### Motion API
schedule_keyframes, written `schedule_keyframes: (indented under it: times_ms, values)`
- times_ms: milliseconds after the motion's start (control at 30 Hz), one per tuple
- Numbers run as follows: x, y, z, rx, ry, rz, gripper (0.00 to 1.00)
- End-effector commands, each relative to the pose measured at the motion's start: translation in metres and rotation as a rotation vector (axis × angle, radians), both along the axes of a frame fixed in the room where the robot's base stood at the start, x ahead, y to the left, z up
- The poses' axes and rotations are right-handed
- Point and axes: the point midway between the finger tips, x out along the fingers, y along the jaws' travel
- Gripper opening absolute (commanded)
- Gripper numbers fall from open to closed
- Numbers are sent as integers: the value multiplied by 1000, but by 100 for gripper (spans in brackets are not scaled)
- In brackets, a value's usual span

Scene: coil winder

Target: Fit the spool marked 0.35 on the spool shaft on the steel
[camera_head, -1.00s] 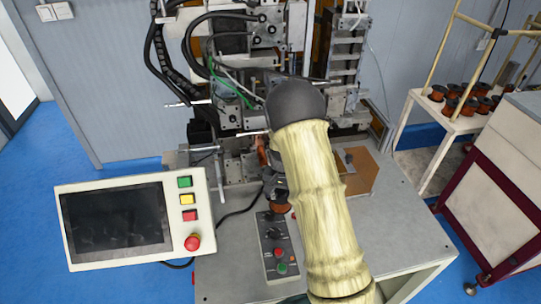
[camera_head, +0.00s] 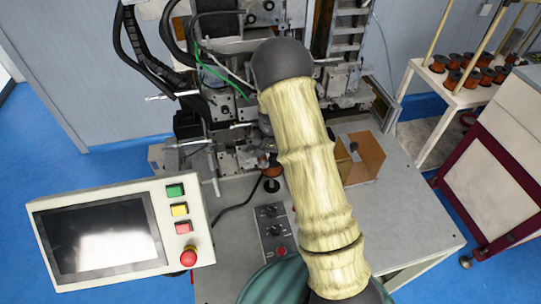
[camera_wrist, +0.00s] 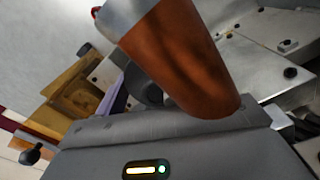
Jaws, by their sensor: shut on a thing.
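My gripper (camera_head: 268,150) is low in front of the winder, partly hidden behind my arm in the head view. It is shut on a copper-coloured spool (camera_head: 272,172), whose lower flange shows just below it. In the wrist view the spool (camera_wrist: 185,65) fills the upper middle, tilted, with a pale grey end at its top. I cannot read its marking. The steel winder (camera_head: 235,125) stands behind the gripper. I cannot pick out the spool shaft, and I cannot tell whether the spool touches anything.
A screen panel (camera_head: 110,235) stands at the left, and a switch box (camera_head: 272,235) lies on the table (camera_head: 395,215) in front. An open brown box (camera_head: 365,160) is right of my arm. A rack (camera_head: 470,95) with several copper spools stands at the far right.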

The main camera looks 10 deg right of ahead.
Motion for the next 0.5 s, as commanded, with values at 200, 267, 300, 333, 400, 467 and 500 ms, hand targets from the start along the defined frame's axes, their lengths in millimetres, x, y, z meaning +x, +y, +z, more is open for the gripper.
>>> schedule_keyframes:
  times_ms: [200, 267, 300, 333, 400, 467, 500]
  values:
    - [0, 0, -2, 0, -1, -1, 29]
    - [0, 0, -4, 0, -1, 0, 29]
    - [0, 0, -7, 0, -1, 0, 29]
    - [0, 0, -9, 0, -1, 0, 29]
    - [0, 1, -15, 0, 0, 1, 29]
    - [0, 2, -20, 0, 0, 3, 29]
    - [0, 2, -24, 0, 0, 3, 29]
